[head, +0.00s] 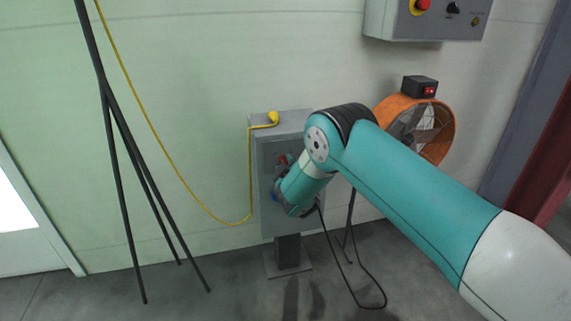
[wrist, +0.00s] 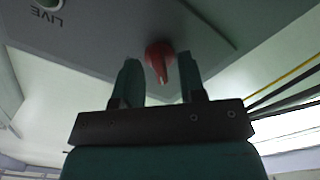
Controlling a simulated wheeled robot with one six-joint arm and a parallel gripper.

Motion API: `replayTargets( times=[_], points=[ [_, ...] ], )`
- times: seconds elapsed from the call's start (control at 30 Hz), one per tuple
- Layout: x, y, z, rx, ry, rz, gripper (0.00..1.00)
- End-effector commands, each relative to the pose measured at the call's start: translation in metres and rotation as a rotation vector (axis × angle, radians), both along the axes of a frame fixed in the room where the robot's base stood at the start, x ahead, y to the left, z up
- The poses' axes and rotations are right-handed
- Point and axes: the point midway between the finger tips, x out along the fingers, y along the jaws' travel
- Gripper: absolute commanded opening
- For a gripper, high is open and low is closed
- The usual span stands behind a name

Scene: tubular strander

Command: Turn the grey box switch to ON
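The grey box (head: 262,158) stands on a short post against the green wall in the head view. Its front face (wrist: 115,35) fills the top of the wrist view. The red switch knob (wrist: 158,60) sits on this face, between and just beyond the fingertips. My gripper (wrist: 158,75) is open, with one finger on each side of the knob; I cannot tell whether either finger touches it. In the head view my arm covers much of the box front, and only a bit of red (head: 284,159) shows there. The switch's ON and OFF marks are not readable.
A yellow cable (head: 172,163) runs into the box top. A black tripod (head: 130,140) stands at left. An orange fan (head: 447,127) stands at right, below a control panel (head: 420,22) on the wall. A black cable (head: 383,296) loops on the floor.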

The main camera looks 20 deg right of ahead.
Motion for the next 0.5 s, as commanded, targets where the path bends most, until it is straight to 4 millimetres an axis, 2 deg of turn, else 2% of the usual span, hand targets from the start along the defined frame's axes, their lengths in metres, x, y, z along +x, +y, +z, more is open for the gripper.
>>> replayTargets(
  times=[0.33, 0.37, 0.5],
  points=[
    [0.0045, -0.0001, 0.0002, 0.0, 0.0, 0.001, 0.37],
    [0.0044, 0.0, 0.0001, -0.001, 0.0, 0.001, 0.35],
    [0.0044, 0.0, 0.0003, -0.001, 0.0, 0.001, 0.03]
  ],
)
